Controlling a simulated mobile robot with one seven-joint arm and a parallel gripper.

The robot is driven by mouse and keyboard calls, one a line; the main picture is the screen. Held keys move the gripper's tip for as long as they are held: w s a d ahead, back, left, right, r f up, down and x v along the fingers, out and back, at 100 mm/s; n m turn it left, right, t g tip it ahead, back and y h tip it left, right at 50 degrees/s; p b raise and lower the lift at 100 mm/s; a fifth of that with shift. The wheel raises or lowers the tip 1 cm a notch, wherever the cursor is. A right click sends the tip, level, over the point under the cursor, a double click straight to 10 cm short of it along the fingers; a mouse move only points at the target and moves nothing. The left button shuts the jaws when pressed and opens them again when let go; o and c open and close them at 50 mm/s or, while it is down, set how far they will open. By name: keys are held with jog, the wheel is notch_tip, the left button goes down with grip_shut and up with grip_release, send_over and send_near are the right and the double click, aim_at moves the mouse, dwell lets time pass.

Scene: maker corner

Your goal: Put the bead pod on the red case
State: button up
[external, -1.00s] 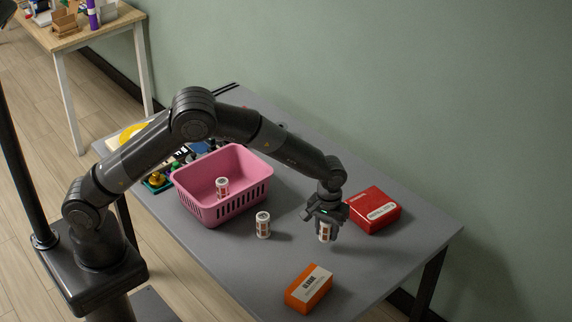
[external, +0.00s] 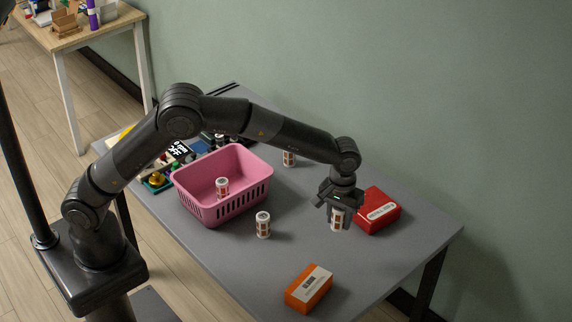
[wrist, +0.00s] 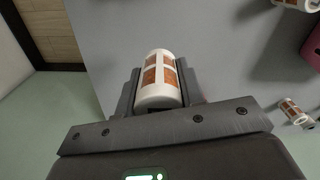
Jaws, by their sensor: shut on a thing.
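My gripper (external: 338,217) is shut on a bead pod (external: 337,220), a small white cylinder with orange-brown panels. The wrist view shows this pod (wrist: 159,80) between the two fingers. In the external view the held pod is in front of and left of the red case (external: 378,212), a flat box with a white label lying on the grey table. The gripper hides part of the case's left side. Similar pods stand on the table in front of the basket (external: 263,226), inside the basket (external: 222,187) and behind it (external: 289,159).
A pink basket (external: 210,212) stands left of the gripper. An orange box (external: 309,289) lies near the table's front edge. Several small items (external: 180,152) sit at the table's far left. The grey table (external: 400,250) is bare right of the orange box.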

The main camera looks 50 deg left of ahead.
jog(key=w+a+r, duration=0.2)
jog(key=w, duration=0.6)
send_near(372, 209)
jog(key=a, duration=0.1)
jog(key=a+f, duration=0.1)
jog(key=a, duration=0.1)
jog(key=a+f, duration=0.1)
jog(key=shift+s+a, duration=0.25)
jog(key=shift+s, duration=0.15)
jog(key=shift+f, duration=2.05)
jog(key=shift+f, duration=0.2)
jog(key=o, duration=1)
